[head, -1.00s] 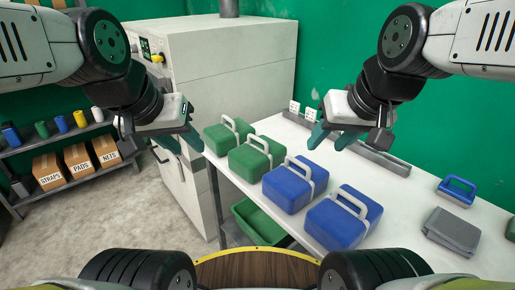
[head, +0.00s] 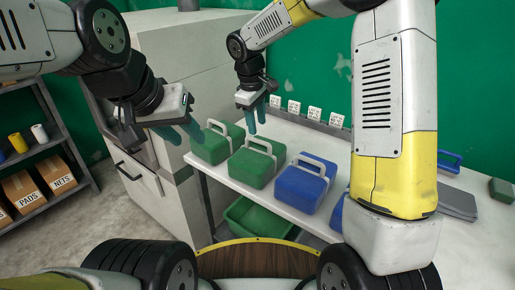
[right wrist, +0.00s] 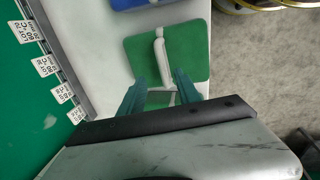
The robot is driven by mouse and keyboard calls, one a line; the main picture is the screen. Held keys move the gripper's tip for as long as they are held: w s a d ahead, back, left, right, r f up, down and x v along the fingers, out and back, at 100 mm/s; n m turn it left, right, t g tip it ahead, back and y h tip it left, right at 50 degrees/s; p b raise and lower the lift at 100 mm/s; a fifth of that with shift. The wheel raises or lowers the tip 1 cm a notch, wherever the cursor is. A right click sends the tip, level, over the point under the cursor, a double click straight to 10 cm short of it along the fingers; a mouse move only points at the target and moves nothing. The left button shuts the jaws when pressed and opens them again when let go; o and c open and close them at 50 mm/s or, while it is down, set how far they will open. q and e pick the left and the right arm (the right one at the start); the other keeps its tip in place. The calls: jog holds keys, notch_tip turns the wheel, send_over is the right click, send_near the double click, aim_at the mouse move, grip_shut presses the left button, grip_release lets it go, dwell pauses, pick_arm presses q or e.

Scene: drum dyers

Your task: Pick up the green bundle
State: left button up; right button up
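Two green bundles with pale grey handles stand side by side on the white bench: the far green bundle (head: 211,150) and the nearer green bundle (head: 251,170). My right gripper (head: 256,121) is open and empty, above and behind the green pair. In the right wrist view, the nearer green bundle (right wrist: 190,50) lies ahead of the open fingers (right wrist: 160,92). Part of another green bundle with a grey handle shows between those fingers. My left gripper (head: 183,134) is open and empty, left of the far green bundle, close to it in the picture.
A blue bundle (head: 298,190) stands beside the green pair; another blue one is mostly hidden behind my right arm. A green bin (head: 258,220) sits below the bench. A white cabinet (head: 160,190) stands left. Wall cards (head: 294,107) line the bench's back edge.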

aim_at(258, 140)
jog(key=f, duration=0.5)
jog(key=w+f, duration=0.1)
jog(key=f, duration=0.2)
jog(key=shift+d+f, duration=0.1)
jog(key=shift+d, duration=0.1)
grip_shut()
jog(key=shift+w, duration=0.1)
dwell(1.1)
